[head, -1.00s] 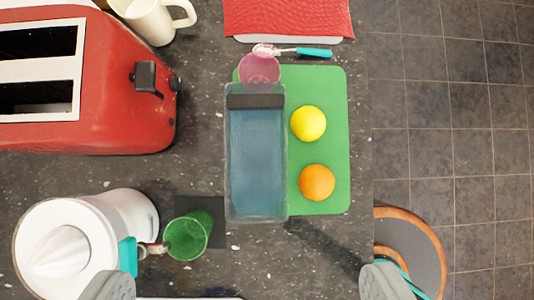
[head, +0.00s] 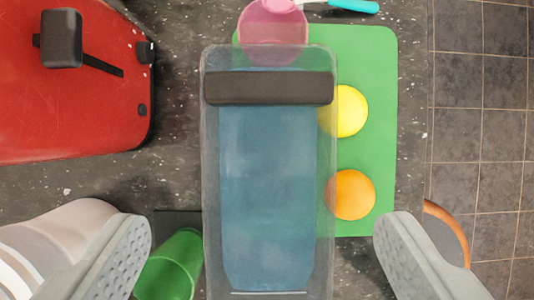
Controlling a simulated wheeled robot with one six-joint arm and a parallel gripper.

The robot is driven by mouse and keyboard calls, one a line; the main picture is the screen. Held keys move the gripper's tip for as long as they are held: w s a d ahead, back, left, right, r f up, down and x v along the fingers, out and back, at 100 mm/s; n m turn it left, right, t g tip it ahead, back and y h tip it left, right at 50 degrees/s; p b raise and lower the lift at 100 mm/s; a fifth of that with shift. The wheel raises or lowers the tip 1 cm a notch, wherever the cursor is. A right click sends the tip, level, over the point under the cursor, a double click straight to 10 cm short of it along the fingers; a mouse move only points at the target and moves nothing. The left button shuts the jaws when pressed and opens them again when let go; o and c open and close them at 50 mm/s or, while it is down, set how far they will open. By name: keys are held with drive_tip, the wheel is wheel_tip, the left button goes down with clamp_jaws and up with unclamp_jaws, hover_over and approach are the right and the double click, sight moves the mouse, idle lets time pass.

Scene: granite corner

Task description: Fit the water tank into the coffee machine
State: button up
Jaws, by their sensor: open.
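The water tank (head: 268,190) is a clear box with blue water inside and a dark grey band across its far end. My gripper (head: 262,250) is open, with one grey finger on each side of the tank's near part. There is a gap between each finger and the tank walls. The coffee machine cannot be made out in this view.
The green board (head: 378,130) holds a yellow fruit (head: 348,112) and an orange (head: 350,194) right of the tank. A pink cup (head: 272,25) is at its far end. A green glass (head: 170,268) stands by the left finger. A red toaster (head: 70,110) is at left. Tiled floor lies right.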

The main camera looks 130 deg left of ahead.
drive_tip(key=x, duration=0.5)
drive_tip(key=shift+s, duration=0.2)
drive_tip(key=shift+r, duration=0.1)
clamp_jaws()
